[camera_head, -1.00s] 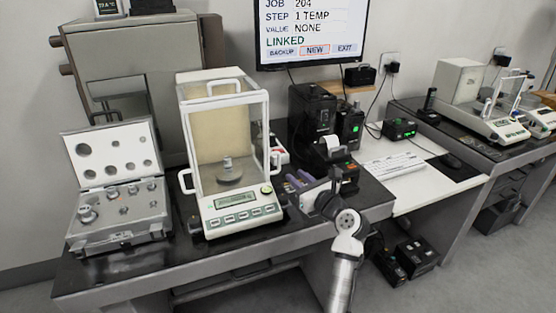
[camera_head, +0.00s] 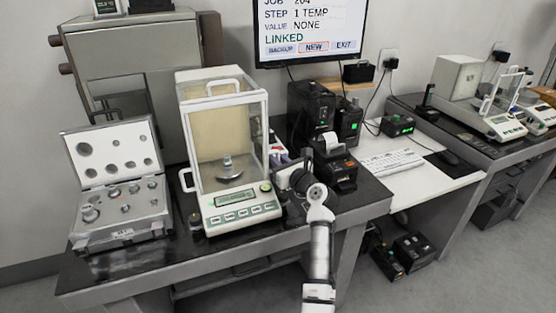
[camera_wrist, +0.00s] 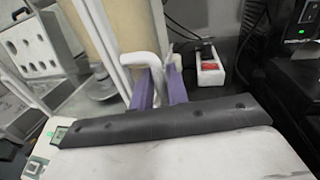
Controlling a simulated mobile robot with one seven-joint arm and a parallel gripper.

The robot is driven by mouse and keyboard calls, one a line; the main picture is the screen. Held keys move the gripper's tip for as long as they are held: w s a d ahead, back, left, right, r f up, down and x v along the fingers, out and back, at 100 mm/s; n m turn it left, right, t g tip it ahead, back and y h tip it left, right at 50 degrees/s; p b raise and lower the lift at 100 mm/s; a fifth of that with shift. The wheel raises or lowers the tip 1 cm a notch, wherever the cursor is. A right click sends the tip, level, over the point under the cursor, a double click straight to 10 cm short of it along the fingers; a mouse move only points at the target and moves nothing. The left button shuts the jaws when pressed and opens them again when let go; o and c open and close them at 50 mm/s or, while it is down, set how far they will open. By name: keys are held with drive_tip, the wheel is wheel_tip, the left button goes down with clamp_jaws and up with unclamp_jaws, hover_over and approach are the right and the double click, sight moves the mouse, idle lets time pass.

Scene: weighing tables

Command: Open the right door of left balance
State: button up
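The left balance (camera_head: 238,222) stands on the near table with a glass case around its pan; a metal weight (camera_head: 229,168) is on the pan. Its right door (camera_head: 263,136) is the glass side facing my arm and looks closed. My gripper (camera_head: 284,158) is beside that side, mostly hidden by my wrist. In the wrist view, the purple fingers (camera_wrist: 160,78) are apart, with the white door handle (camera_wrist: 141,59) at and between them. I cannot tell whether they touch it.
An open weight case (camera_head: 120,238) is left of the balance. A small printer (camera_head: 335,164) and black boxes (camera_head: 311,112) stand close to the right of my gripper. A white power strip (camera_wrist: 209,70) lies behind the fingers. Another balance (camera_head: 490,118) is on the far right table.

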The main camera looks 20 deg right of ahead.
clamp_jaws()
drive_tip(key=x, duration=0.3)
drive_tip(key=shift+w+d, duration=0.3)
drive_tip(key=shift+w, duration=0.15)
drive_tip(key=shift+o, duration=1.4)
unclamp_jaws()
drive_tip(key=shift+s, duration=0.1)
